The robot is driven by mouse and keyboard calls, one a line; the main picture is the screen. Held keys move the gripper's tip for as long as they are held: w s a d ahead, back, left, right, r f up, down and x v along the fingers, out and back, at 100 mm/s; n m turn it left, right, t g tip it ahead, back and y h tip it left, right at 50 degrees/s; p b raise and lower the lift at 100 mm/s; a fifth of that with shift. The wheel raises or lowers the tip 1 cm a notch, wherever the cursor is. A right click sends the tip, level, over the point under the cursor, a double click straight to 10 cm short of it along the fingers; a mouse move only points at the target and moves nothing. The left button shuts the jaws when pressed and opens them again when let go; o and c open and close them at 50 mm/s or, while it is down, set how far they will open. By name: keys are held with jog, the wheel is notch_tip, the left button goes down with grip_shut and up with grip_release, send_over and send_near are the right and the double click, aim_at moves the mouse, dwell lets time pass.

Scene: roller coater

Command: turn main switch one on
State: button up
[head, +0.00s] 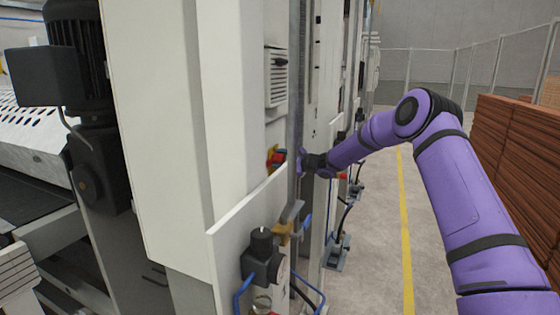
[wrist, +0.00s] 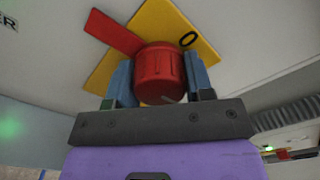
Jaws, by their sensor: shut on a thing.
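The main switch is a red rotary knob (wrist: 160,70) on a yellow plate (wrist: 203,38) in the wrist view. A flat red handle (wrist: 112,33) sticks out from behind the knob toward the upper left. A black "0" is visible on the plate, right of the knob. My gripper (wrist: 159,82) is shut on the knob, with one blue finger on each side. In the head view, the red and yellow switch (head: 276,157) sits on the machine's side, and my gripper (head: 300,163) reaches it from the right, its fingertips partly hidden behind a vertical edge.
A white panel (head: 245,225) with a dark valve unit (head: 263,256) and blue hoses stands below the switch. A vented grey box (head: 276,77) is above it. The floor aisle with a yellow line (head: 405,230) is clear. Stacked brown boards (head: 520,150) stand at the right.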

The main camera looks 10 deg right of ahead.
jog(key=shift+d+m, duration=0.1)
jog(key=shift+m, duration=0.3)
jog(key=o, duration=0.9)
jog(key=v, duration=1)
jog(key=shift+s+d+f, duration=0.1)
jog(key=shift+s+d, duration=0.15)
jog(key=shift+d, duration=0.05)
